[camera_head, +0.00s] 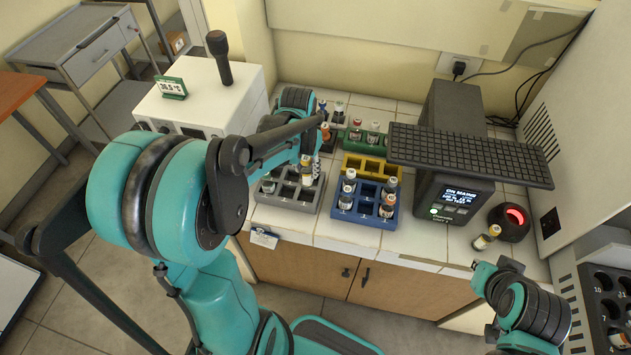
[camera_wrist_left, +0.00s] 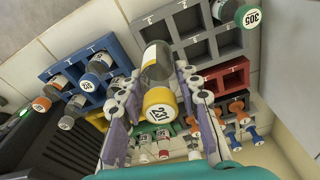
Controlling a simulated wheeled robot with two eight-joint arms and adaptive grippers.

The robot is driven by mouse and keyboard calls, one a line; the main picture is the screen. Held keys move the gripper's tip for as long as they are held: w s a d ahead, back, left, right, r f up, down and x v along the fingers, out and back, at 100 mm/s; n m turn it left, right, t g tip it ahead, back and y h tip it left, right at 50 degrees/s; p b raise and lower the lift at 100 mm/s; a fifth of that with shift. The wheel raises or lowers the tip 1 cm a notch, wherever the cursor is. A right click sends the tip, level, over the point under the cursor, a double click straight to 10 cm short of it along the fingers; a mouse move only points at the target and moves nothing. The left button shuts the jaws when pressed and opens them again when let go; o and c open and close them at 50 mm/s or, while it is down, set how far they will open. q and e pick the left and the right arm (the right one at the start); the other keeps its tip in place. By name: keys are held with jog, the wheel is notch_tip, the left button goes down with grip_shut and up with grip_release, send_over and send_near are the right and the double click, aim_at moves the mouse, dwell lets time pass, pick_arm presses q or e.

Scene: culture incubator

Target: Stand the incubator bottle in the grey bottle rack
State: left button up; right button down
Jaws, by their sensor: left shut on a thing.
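My left gripper (camera_head: 305,168) is shut on a bottle with a yellow-orange cap (camera_wrist_left: 160,105), held cap towards the wrist camera. In the head view the held bottle (camera_head: 307,180) is over the right side of the grey bottle rack (camera_head: 285,205). In the left wrist view its far end overlaps the edge of the grey rack (camera_wrist_left: 203,48); I cannot tell whether it is inside a slot. A green-capped bottle marked 305 (camera_wrist_left: 246,16) stands in a corner slot of that rack. My right gripper (camera_head: 490,275) is at the lower right, its fingers not discernible.
A blue rack (camera_head: 355,217) with several bottles stands right of the grey rack. Yellow (camera_head: 358,163) and green (camera_head: 352,143) racks are behind. A dark device with a screen (camera_head: 455,200) stands further right.

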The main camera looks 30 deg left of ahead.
aim_at(307, 179)
pick_arm(q)
jog(key=f, duration=0.1)
jog(key=f+b, duration=0.1)
jog(key=f, duration=0.2)
jog(key=shift+s+d+f+b, duration=0.1)
jog(key=shift+s+f+b, duration=0.2)
jog(key=shift+f+b, duration=0.1)
jog(key=shift+w+f, duration=0.1)
jog(key=shift+f, duration=0.55)
notch_tip(307, 179, down, 3)
jog(key=shift+f+b, duration=0.1)
jog(key=shift+b, duration=0.6)
jog(key=shift+f, duration=0.15)
jog(key=o, duration=1.2)
jog(key=shift+c, duration=0.2)
